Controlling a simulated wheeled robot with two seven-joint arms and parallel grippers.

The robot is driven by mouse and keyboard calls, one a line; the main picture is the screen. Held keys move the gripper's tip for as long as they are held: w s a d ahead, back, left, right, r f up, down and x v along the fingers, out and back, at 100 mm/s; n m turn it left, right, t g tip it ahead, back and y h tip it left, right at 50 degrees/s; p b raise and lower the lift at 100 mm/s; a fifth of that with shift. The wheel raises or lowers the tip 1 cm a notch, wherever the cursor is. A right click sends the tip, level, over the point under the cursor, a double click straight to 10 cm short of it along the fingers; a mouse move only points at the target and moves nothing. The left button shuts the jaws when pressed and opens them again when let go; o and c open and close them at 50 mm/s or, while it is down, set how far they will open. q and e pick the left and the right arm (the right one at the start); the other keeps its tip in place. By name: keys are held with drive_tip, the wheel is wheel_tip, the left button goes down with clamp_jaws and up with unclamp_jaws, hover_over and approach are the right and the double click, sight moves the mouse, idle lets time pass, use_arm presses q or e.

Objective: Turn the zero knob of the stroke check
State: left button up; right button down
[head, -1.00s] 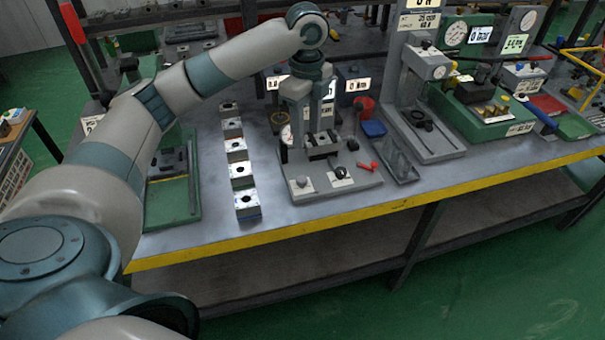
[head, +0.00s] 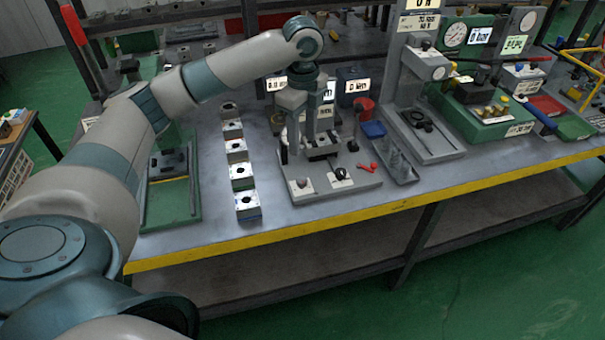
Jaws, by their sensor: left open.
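The stroke check appears to be the grey fixture (head: 345,190) near the front middle of the bench, with a flat base and an upright part behind. On its base are a black knob (head: 340,173) on a white plate and a small round greyish knob (head: 301,183) to its left. I cannot read which is marked zero. My left gripper (head: 308,143) points down over the back of the fixture, behind and above both knobs. Its fingers are apart with no object seen held. It hides part of the upright and its dial. My right gripper is not in view.
A row of valve blocks (head: 240,173) stands left of the fixture. A green tray (head: 172,209) lies further left. A red piece (head: 367,167) lies on the fixture's right side, beside a grey tray (head: 402,172). Another grey stand (head: 440,150) is further right.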

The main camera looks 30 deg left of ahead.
sight(302, 180)
use_arm(q)
wheel_tip(302, 180, down, 14)
drive_tip(key=shift+r+p, duration=0.25)
drive_tip(key=shift+p, duration=0.7)
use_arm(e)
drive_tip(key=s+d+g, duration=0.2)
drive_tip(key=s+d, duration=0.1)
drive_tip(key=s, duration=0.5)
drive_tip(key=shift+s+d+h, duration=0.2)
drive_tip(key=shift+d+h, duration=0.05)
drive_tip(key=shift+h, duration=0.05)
use_arm(q)
drive_tip(key=shift+c, duration=0.6)
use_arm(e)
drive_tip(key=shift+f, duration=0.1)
use_arm(q)
drive_tip(key=c, duration=0.9)
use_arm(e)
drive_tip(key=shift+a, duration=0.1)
